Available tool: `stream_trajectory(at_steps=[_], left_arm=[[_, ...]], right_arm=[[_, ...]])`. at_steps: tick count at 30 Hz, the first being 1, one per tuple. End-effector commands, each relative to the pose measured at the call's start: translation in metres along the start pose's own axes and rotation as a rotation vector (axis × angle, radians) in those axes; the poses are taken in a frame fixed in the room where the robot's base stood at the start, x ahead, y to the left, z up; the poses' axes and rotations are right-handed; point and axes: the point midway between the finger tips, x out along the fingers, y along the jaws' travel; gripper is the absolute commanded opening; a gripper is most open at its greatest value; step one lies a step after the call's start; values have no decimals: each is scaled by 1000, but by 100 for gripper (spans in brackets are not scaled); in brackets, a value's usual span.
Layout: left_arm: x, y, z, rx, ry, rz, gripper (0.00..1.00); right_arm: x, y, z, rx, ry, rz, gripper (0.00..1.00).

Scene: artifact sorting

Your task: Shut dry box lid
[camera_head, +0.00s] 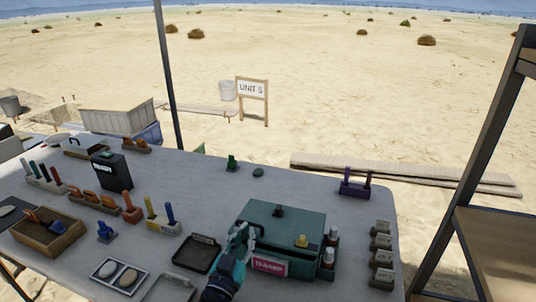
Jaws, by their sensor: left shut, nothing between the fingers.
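The dry box is most likely the dark green box (281,226) at the right centre of the table, with a pink-and-white label (270,266) on its front. Its top lies flat over the box, with a dark knob and a small yellow piece on it; a small gap at the rim is too small to tell. My left gripper (241,238) is at the box's front left corner, shut and empty. It hides part of that corner; whether it touches the box is unclear. My right gripper is not in view.
Small bottles (330,246) stand against the box's right side, and grey labelled blocks (381,249) sit farther right. A black tray (197,254) lies left of my gripper. A wooden tray (47,232) is at the far left.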

Motion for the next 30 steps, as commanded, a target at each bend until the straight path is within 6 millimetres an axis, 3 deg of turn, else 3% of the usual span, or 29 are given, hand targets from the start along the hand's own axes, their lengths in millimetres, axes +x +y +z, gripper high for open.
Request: stream_trajectory(at_steps=[19,23,30], left_arm=[[-1,0,1,0,1,0,0],[1,0,-13,1,5,0,0],[7,-1,-60,0,5,0,0]], right_arm=[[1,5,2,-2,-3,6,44],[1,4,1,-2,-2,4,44],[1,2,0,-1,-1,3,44]])
